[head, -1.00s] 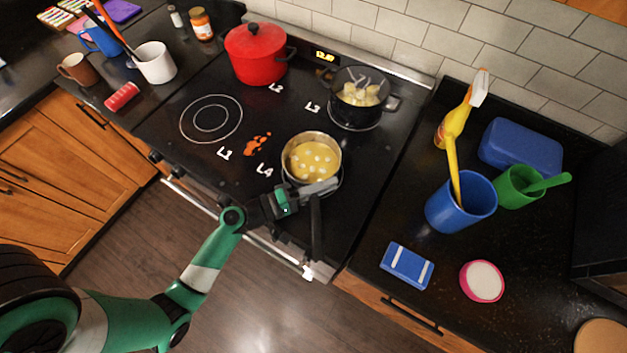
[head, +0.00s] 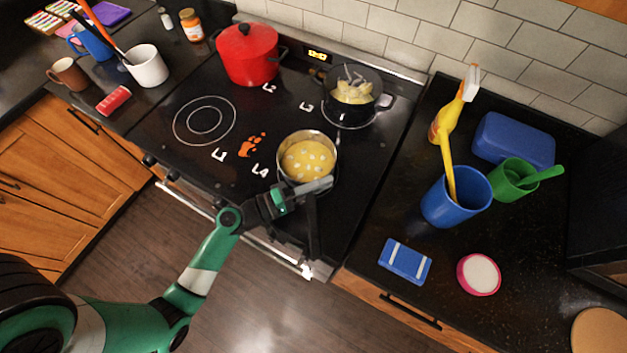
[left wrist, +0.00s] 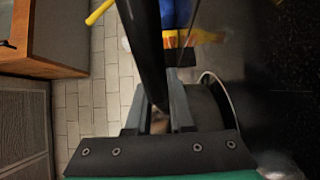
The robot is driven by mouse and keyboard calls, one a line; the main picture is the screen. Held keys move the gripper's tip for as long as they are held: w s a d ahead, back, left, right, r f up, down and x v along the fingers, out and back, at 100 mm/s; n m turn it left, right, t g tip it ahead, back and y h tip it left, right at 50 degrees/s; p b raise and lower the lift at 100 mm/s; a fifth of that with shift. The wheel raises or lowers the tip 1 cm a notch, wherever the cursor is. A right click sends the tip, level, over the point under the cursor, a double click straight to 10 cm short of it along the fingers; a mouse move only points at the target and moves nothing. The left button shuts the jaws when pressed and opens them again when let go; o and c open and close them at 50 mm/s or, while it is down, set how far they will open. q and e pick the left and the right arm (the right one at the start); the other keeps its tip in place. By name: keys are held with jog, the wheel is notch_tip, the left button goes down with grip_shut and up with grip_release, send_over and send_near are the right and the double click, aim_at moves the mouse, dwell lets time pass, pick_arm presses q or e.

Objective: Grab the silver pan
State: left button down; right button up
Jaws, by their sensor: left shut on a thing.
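The silver pan (head: 308,158) is over the front right burner, marked L4, with yellow contents and pale round pieces in it. Its black handle (head: 313,228) points toward the stove's front edge. My left gripper (head: 318,187) is at the handle close to the pan's near rim, shut on it. In the left wrist view the handle (left wrist: 145,45) runs as a dark bar down between the fingers of my left gripper (left wrist: 157,105). Part of the pan's side and rim (left wrist: 222,95) shows right of the fingers. Whether the pan's base touches the burner is hidden. My right gripper is not in view.
A black pot (head: 355,98) with pale chunks stands behind the pan at L3. A red lidded pot (head: 248,55) stands at L2. Orange bits (head: 252,146) lie left of the pan. Burner L1 (head: 204,120) is clear. A blue cup (head: 455,198) stands on the right counter.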

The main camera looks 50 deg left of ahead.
pick_arm(q)
jog(key=shift+r, duration=0.15)
jog(key=s+d+r+p, duration=0.2)
jog(key=d+r+p, duration=0.4)
jog(key=s+d+r+p, duration=0.3)
jog(key=d+r+p, duration=0.3)
jog(key=d+p, duration=0.1)
jog(key=shift+s+r, duration=0.25)
jog(key=shift+r, duration=0.15)
